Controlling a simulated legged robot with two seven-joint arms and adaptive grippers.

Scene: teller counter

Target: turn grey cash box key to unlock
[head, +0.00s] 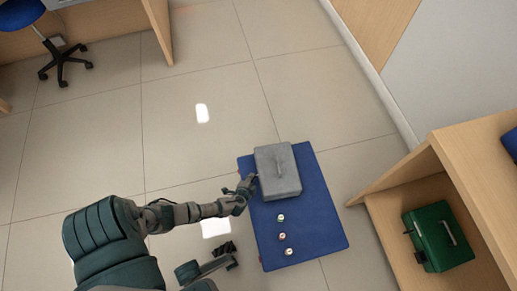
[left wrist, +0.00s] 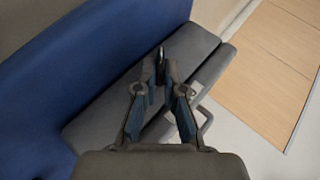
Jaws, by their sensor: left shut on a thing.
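The grey cash box (head: 279,172) stands closed on a blue mat (head: 318,222), its handle on the lid. My left gripper (head: 249,184) is at the box's left side. In the left wrist view, the left fingers (left wrist: 161,68) are shut on the small metal key (left wrist: 161,53), of which only a bit shows between the tips. The grey box (left wrist: 105,115) lies behind the fingers in that view. How far the key is turned cannot be told. My right gripper (head: 229,255) shows small and dark at the bottom of the head view, away from the box; its jaw state is unclear.
Three small round items, one (head: 281,217), one (head: 283,237) and one (head: 289,252), lie on the mat below the box. A green cash box (head: 437,236) sits in a wooden shelf (head: 465,165) at right.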

